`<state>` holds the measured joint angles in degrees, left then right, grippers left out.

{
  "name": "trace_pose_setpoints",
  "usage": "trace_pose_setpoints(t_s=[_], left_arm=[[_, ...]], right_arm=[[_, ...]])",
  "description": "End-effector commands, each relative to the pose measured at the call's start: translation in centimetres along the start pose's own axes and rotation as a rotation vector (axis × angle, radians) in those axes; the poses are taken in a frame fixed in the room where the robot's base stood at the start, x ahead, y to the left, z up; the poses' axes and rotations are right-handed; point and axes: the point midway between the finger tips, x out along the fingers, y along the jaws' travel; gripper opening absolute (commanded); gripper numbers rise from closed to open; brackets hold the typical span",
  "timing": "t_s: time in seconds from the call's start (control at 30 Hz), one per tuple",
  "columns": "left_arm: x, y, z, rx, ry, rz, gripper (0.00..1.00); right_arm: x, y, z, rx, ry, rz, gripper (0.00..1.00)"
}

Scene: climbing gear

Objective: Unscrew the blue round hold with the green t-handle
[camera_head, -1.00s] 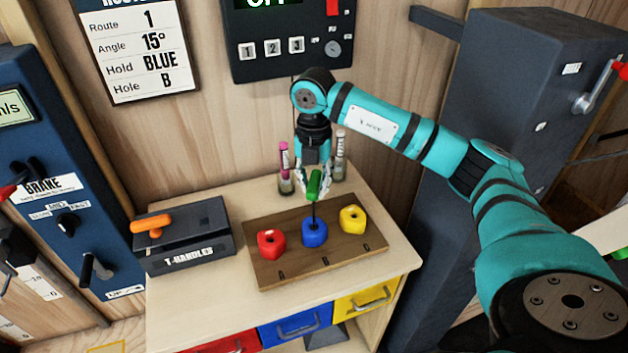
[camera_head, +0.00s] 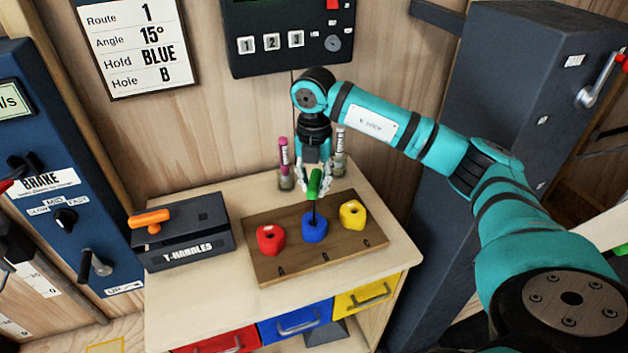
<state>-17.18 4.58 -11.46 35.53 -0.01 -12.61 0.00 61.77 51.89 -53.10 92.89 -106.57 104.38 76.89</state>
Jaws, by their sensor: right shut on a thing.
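The blue round hold (camera_head: 315,228) sits in the middle of the wooden board, between the red hold and the yellow hold. The green t-handle (camera_head: 315,183) stands upright over it, its dark shaft reaching down into the blue hold. My right gripper (camera_head: 314,187) points down and is shut on the green handle. How deep the shaft tip sits is hidden inside the hold. My left gripper is not clearly in view; only a dark part shows at the left edge.
A red hold (camera_head: 269,239) and a yellow hold (camera_head: 352,214) flank the blue one on the board (camera_head: 340,254). A T-handles box (camera_head: 187,250) with an orange t-handle (camera_head: 150,220) stands to the left. Two marker-like tubes, one a pink-capped tube (camera_head: 284,160), stand behind the gripper.

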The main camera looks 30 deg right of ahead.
Motion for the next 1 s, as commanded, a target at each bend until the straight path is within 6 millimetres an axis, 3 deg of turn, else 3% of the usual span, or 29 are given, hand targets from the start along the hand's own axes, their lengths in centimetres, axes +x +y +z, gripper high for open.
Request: trace_pose_setpoints(t_s=[0.2, 0.87, 1.0], left_arm=[[0.8, 0.0, 0.1, 0.0, 0.0, 0.0, 0.4], [1.2, 0.0, 0.1, 0.0, 0.0, 0.0, 0.4], [1.6, 0.0, 0.1, 0.0, 0.0, 0.0, 0.4]], right_arm=[[1.2, 0.0, 0.0, 0.0, 0.0, 0.0, 0.0], [1.8, 0.0, 0.0, -0.002, 0.0, -0.001, 0.0], [1.9, 0.0, 0.0, -0.103, -0.001, 0.0, 0.0]])
